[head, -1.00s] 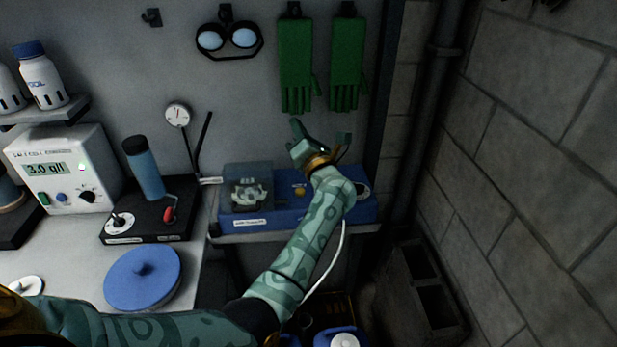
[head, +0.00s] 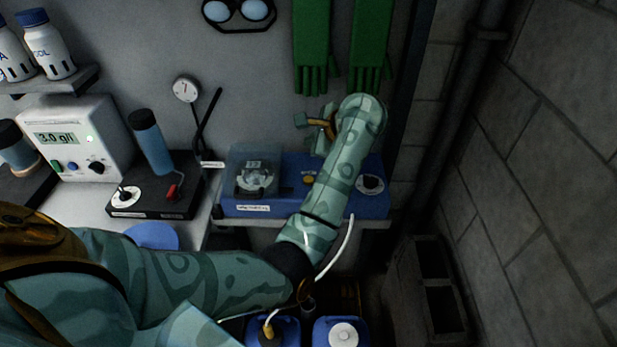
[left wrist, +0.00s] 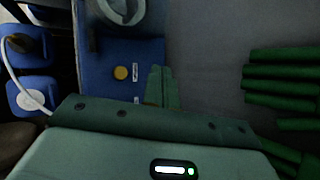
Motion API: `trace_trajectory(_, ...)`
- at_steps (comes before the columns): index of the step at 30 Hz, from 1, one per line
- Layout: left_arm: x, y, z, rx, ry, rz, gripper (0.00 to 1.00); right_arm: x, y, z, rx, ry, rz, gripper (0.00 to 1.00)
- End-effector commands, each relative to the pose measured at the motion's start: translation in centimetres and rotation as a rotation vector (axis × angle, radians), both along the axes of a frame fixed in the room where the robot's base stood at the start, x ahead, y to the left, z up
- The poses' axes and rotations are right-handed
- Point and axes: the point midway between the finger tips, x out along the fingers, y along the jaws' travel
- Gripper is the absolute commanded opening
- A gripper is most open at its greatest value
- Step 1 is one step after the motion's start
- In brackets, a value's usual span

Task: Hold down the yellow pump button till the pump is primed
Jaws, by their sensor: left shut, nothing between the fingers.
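The blue pump unit (head: 280,206) sits on a shelf against the back wall, with a clear-covered pump head (head: 254,178) at its left and a dark round knob on a white dial (head: 370,184) at its right. The yellow pump button (head: 309,180) is on its top face, and also shows in the left wrist view (left wrist: 121,73), uncovered. My left gripper (head: 319,146) is shut and empty, above and behind the button, apart from it. In the left wrist view its fingers (left wrist: 162,87) are to the right of the button. My right gripper is not in view.
Green gloves (head: 312,50) and goggles (head: 238,12) hang on the wall behind. A black stand with a blue cylinder (head: 150,145) and a meter reading 3.0 g/l (head: 75,138) are at left. Blue canisters (head: 341,333) with a white hose are below.

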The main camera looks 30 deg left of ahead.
Motion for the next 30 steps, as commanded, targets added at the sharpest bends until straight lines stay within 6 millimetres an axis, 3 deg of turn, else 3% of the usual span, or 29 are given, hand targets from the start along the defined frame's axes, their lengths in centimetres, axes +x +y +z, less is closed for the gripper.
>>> trace_trajectory(4,0.0,0.0,-0.8,0.002,0.003,-0.001,0.00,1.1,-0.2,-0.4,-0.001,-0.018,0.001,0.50)
trace_trajectory(17,-0.1,0.1,-6.3,0.004,0.006,-0.002,0.00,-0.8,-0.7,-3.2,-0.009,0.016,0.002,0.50)
trace_trajectory(21,0.0,0.0,-8.3,0.001,0.004,-0.001,0.00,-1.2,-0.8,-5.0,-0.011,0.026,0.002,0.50)
trace_trajectory(30,0.0,0.0,-8.8,0.001,0.002,-0.002,0.00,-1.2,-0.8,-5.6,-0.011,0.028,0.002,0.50)
